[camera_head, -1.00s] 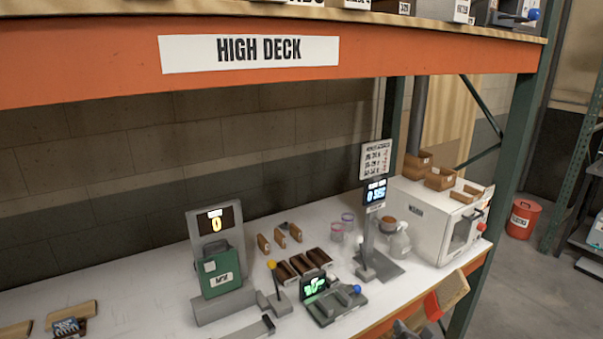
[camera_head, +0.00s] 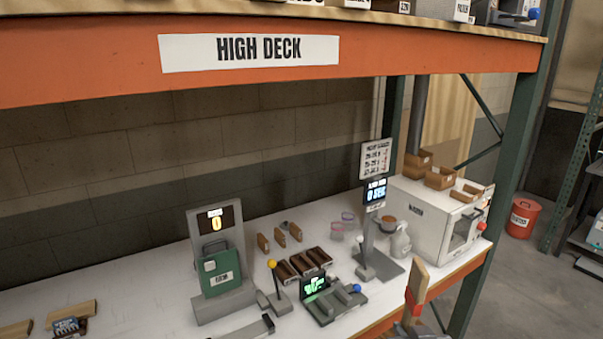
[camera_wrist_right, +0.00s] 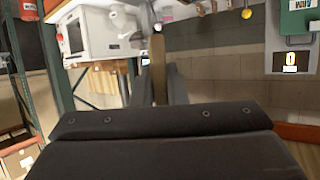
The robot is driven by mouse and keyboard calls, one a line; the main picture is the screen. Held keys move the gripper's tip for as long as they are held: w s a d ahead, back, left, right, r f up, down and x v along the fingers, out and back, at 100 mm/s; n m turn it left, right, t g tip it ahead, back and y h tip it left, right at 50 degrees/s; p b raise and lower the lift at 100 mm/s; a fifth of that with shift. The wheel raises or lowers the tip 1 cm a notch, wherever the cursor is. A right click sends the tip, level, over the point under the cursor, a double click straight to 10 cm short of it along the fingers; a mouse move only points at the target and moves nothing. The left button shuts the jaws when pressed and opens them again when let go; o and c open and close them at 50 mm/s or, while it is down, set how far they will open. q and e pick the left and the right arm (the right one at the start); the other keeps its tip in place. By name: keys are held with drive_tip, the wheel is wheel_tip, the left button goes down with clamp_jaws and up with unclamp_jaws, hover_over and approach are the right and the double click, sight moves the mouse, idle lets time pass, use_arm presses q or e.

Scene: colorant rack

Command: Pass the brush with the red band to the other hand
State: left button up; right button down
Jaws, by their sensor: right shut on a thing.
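The brush with the red band (camera_head: 419,277) is at the lower right of the head view, raised in front of the shelf edge. Its tan end points up and its red part is just above my gripper. My right gripper (camera_head: 411,322) is shut on it at the bottom edge of the picture, mostly cut off. In the right wrist view, the brush (camera_wrist_right: 158,68) shows as a narrow tan strip between the fingers of the gripper (camera_wrist_right: 160,88). My left gripper is not in view.
An orange beam (camera_head: 80,60) crosses above. A green post (camera_head: 497,190) stands right of the brush.

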drive_tip(key=n, duration=0.5)
drive_tip(key=shift+n, duration=0.4)
drive_tip(key=n, duration=0.5)
drive_tip(key=shift+n, duration=0.4)
